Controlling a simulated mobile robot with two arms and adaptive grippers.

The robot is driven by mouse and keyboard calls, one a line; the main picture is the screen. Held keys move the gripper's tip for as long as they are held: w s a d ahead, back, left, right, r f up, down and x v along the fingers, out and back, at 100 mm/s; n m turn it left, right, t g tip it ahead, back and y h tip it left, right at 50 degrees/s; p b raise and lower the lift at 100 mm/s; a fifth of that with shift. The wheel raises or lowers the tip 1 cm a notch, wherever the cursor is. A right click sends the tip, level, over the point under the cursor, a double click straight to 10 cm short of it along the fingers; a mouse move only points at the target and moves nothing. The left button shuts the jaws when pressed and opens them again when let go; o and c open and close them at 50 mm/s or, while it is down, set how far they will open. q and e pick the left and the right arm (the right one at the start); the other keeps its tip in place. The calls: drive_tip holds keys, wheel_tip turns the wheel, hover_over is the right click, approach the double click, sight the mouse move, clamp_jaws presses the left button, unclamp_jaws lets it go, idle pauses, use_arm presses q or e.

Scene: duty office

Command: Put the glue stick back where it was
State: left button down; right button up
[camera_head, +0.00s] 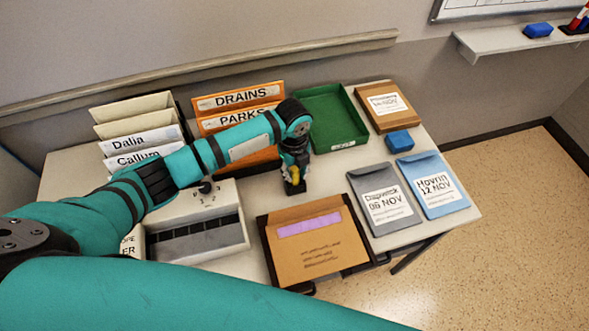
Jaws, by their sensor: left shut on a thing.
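My left gripper (294,184) points down over the middle of the table (342,173), between the orange folders and the brown envelope. It is shut on a small yellow thing, which I take to be the glue stick (294,173). Most of the glue stick is hidden by the fingers, and I cannot tell whether it touches the table. My right gripper is not in view.
A green tray (342,147) lies behind the gripper. A brown envelope on a dark tray (262,223) lies in front. Grey (383,229) and blue (458,203) envelopes, a blue block (400,141) and a cardboard packet (371,118) are right. Orange folders (268,89) stand behind my arm.

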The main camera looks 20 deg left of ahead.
use_arm(q)
drive_tip(key=shift+f, duration=0.15)
drive_tip(key=c, duration=1.1)
unclamp_jaws()
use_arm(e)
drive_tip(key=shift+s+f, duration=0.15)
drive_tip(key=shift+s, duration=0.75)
use_arm(q)
drive_tip(key=shift+r, duration=0.55)
wheel_tip(320, 180, up, 11)
drive_tip(key=shift+s+a+r+b, duration=0.1)
drive_tip(key=shift+r+b, duration=0.1)
drive_tip(key=shift+b, duration=0.45)
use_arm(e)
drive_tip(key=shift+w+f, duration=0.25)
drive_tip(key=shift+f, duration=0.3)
